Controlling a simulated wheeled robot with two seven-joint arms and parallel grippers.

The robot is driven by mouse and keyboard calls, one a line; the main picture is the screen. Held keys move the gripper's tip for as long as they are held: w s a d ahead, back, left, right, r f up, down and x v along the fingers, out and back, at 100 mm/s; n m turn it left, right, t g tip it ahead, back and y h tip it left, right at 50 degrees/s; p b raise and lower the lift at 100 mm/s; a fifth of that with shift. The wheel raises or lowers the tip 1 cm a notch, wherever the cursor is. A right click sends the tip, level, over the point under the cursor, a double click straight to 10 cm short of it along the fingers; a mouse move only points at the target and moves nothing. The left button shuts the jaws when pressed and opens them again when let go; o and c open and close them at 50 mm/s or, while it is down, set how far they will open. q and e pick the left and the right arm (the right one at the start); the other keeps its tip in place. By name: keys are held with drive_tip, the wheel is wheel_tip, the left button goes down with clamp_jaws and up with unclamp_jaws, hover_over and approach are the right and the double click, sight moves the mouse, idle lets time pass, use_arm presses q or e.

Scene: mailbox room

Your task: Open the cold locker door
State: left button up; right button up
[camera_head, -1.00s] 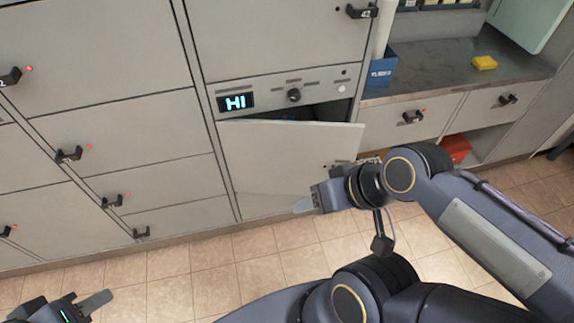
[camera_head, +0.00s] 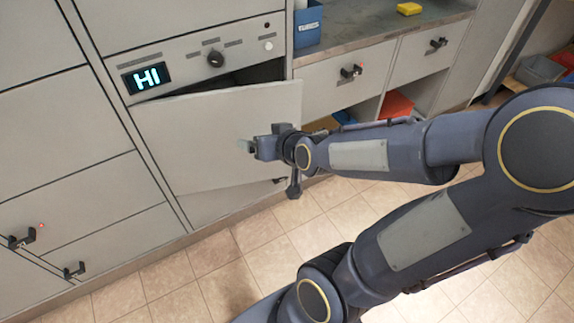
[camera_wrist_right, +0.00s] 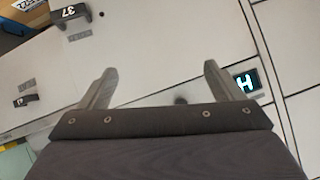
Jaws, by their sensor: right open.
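The cold locker door (camera_head: 205,130) is a light grey panel standing ajar in the head view. A dark gap shows along its top edge, below a panel with a lit "HI" display (camera_head: 147,78) and a black knob (camera_head: 215,58). My right gripper (camera_head: 246,146) is at the door's right part, in front of or against its outer face; I cannot tell if it touches. In the right wrist view its two fingers (camera_wrist_right: 158,82) are spread with nothing between them, and the display (camera_wrist_right: 247,83) shows beside the right finger. My left gripper is not in view.
Closed lockers with black handles (camera_head: 22,238) stand at the left. A counter (camera_head: 375,25) with drawers (camera_head: 345,78) and a blue box (camera_head: 307,24) is at the right. A red item (camera_head: 397,105) sits below the drawers. The tiled floor (camera_head: 215,275) in front is clear.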

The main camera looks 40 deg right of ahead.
drive_tip(key=w+d+f+m+t+h+b, duration=0.1)
drive_tip(key=d+f+t+h+b, duration=0.1)
drive_tip(key=d+f+h+b, duration=0.5)
drive_tip(key=w+d+f+t+h+b, duration=0.15)
drive_tip(key=d+f+b, duration=0.35)
drive_tip(key=f+b, duration=0.6)
use_arm(q)
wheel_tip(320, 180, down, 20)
drive_tip(key=p, duration=0.1)
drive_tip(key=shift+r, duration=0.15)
use_arm(e)
drive_tip(key=shift+t+y, duration=0.25)
drive_tip(key=x, duration=0.4)
drive_tip(key=f+x, duration=0.1)
drive_tip(key=x, duration=0.2)
drive_tip(key=shift+d+f, duration=0.15)
use_arm(q)
drive_tip(key=shift+p, duration=0.3)
use_arm(e)
drive_tip(key=shift+s, duration=0.1)
drive_tip(key=c, duration=1.3)
drive_tip(key=shift+c, duration=0.5)
